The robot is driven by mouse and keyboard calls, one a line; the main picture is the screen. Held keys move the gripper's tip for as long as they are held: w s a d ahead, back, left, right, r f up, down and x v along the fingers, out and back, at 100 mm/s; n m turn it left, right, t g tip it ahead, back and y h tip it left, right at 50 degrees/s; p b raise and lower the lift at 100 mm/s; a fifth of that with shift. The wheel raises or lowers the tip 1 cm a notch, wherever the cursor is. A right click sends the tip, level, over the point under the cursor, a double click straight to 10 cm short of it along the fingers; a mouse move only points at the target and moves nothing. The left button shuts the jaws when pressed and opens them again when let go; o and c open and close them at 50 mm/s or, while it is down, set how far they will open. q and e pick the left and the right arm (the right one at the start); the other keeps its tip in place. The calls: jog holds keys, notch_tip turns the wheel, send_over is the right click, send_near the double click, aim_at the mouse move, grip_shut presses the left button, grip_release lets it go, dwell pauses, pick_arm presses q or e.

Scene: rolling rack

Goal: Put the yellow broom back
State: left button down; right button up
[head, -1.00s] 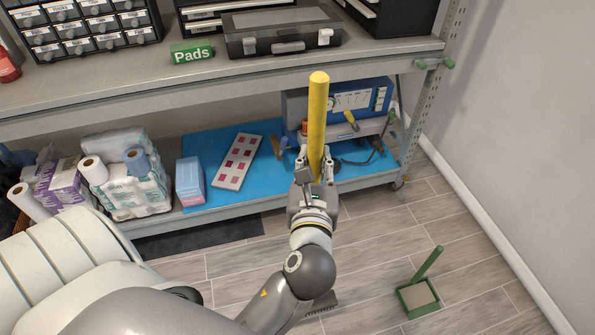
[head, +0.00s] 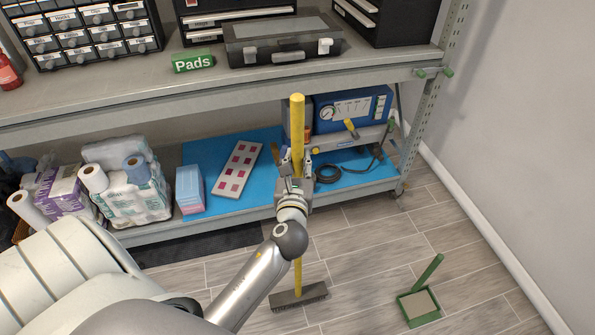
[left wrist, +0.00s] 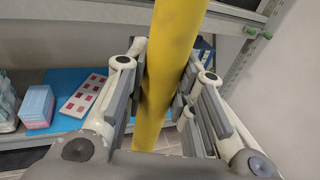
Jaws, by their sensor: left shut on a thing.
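The yellow broom (head: 298,125) stands nearly upright in front of the rack, its grey bristle head (head: 298,297) low over the floor tiles. I cannot tell whether the bristles touch the floor. My left gripper (head: 297,170) is shut on the handle at about the height of the lower shelf. In the left wrist view the yellow handle (left wrist: 172,60) runs between the two fingers. Green pegs (head: 434,72) stick out at the rack's right post, beside the upper shelf. My right gripper is not in view.
The upper shelf edge (head: 200,83) lies behind the broom's top. The lower shelf holds paper rolls, a blue mat (head: 225,200) and a blue instrument (head: 355,108). A green dustpan (head: 419,306) stands on the floor at right. Floor between rack and wall is clear.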

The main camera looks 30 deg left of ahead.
aim_at(297, 175)
pick_arm(q)
jog(key=shift+f, duration=1.35)
jog(key=c, duration=1.7)
grip_release()
jog(key=shift+f, duration=0.3)
jog(key=o, duration=0.5)
jog(key=shift+s, duration=0.1)
